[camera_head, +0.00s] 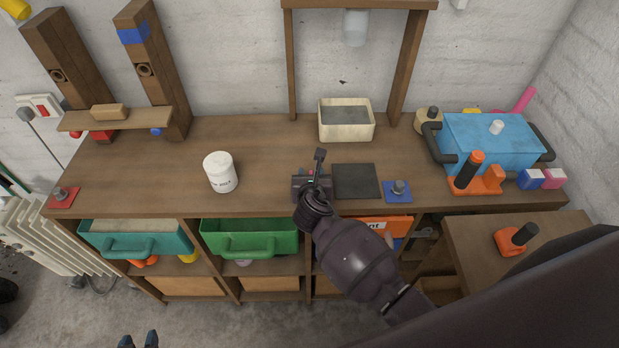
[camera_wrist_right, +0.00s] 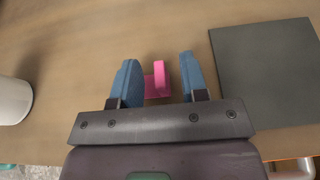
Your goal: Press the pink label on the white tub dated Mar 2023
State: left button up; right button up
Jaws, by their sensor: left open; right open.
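The white tub (camera_head: 220,173) stands upright on the workbench, left of my right gripper. Its front has small dark print, too small to read here. Part of the tub also shows at the left edge of the right wrist view (camera_wrist_right: 12,100). My right gripper (camera_head: 316,170) is over the bench between the tub and a dark mat. In the wrist view its blue fingers (camera_wrist_right: 157,82) are open, with a small pink L-shaped piece, seemingly the label (camera_wrist_right: 155,85), between them. The pink piece is hidden in the head view. My left gripper (camera_head: 139,341) shows only its open fingertips at the bottom edge.
The dark square mat (camera_head: 356,181) lies right of my right gripper, beside a blue base with a knob (camera_head: 398,191). A cream box (camera_head: 346,122) stands behind. A blue toolbox (camera_head: 490,142) is at the right. Bench around the tub is clear.

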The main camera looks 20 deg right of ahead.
jog(key=shift+w+d+f, duration=0.1)
jog(key=shift+w+f, duration=0.05)
jog(key=shift+w, duration=0.1)
grip_shut()
dwell(0.3)
